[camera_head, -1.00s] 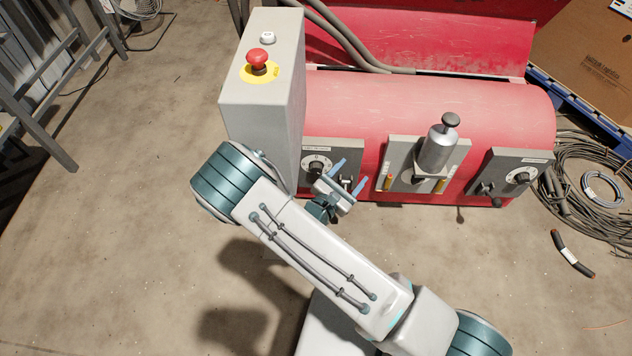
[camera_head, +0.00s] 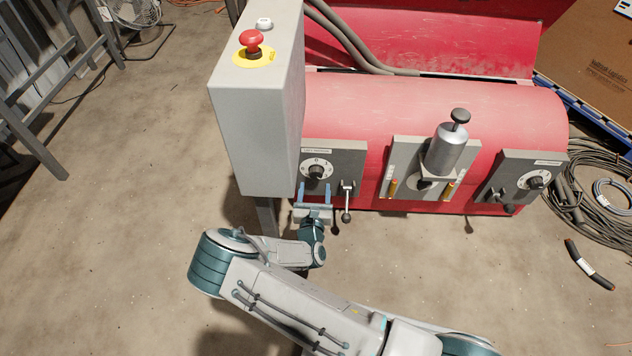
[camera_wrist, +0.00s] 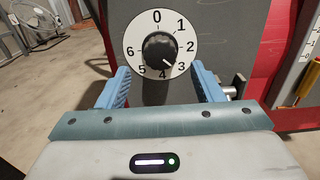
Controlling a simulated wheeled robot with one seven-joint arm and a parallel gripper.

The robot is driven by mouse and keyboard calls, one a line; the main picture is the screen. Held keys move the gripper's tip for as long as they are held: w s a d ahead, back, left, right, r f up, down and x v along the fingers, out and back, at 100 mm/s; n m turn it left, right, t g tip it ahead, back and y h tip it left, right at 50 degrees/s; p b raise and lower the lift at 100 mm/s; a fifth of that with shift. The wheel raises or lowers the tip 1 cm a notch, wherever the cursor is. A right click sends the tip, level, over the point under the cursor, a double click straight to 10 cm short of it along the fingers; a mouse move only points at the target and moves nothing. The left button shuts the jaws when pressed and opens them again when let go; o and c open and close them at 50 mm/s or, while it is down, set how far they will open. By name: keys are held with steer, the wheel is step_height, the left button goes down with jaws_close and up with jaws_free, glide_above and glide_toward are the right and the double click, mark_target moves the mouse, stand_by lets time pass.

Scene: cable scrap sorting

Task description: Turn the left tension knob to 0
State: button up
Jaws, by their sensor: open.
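The left tension knob (camera_head: 317,172) is a round black knob on a white dial at the left of the red machine. In the wrist view the knob (camera_wrist: 160,48) is centred, with numbers 0 to 6 around it and 0 at the top. My gripper (camera_head: 314,190) is open just in front of and below the dial in the head view. In the wrist view its blue fingers (camera_wrist: 160,72) stand apart, left and right of the dial, lower than the knob and not touching it.
A ball-ended lever (camera_head: 347,202) hangs right of the dial. A grey box with a red emergency button (camera_head: 251,39) stands close on the left. A silver cylinder (camera_head: 446,150) sits mid-machine, and a second dial (camera_head: 535,182) is at the right. Cable coils (camera_head: 600,170) lie beyond.

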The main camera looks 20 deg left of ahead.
mark_target(316, 176)
steer(key=shift+b+x, duration=0.8)
steer(key=shift+x, duration=1.8)
steer(key=c, duration=1)
